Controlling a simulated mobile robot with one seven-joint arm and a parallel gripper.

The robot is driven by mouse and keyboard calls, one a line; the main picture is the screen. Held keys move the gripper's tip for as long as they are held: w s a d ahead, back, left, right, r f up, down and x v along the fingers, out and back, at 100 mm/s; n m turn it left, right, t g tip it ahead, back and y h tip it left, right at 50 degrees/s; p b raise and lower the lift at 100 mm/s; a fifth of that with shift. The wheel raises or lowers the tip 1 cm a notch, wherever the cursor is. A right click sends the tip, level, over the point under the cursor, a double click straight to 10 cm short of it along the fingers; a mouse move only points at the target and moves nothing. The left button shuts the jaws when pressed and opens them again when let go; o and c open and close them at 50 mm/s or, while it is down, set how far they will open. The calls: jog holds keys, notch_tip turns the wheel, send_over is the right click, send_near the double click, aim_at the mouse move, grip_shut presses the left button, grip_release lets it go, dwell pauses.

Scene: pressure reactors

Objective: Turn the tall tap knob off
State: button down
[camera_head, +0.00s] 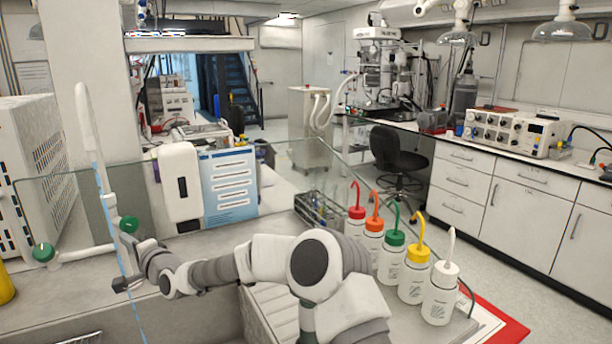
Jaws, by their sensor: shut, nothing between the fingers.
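The tall tap (87,120) is a white curved pipe at the left, above the sink and bench. A thin blue line, which looks like running water, falls from it past my gripper. One green knob (128,224) sits at the right of the tap's base, and another green knob (43,252) sits at the left end of its horizontal pipe. I cannot tell for certain which knob is the tall tap's. My gripper (122,287) is shut and empty, in front of and below the right knob, apart from it. My arm reaches in from the lower right.
The sink (190,290) lies below the tap. Wash bottles with coloured caps, such as the red-capped one (355,222), stand right of my arm. A white vented box (40,160) is at far left.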

jog(key=shift+w+a, duration=0.1)
jog(key=shift+a, duration=0.2)
jog(key=shift+w+d+r+b, duration=0.2)
jog(key=shift+w+r+b, duration=0.05)
jog(key=shift+w+b, duration=0.1)
dwell(0.7)
jog(key=shift+r+b, duration=1.05)
jog(key=shift+b, duration=0.85)
jog(key=shift+s+a, duration=0.1)
jog(key=shift+s, duration=0.15)
jog(key=b+v, duration=0.2)
jog(key=v, duration=0.1)
jog(key=b+v, duration=0.2)
jog(key=v, duration=0.1)
jog(key=shift+w+d, duration=0.2)
jog(key=shift+w, duration=0.15)
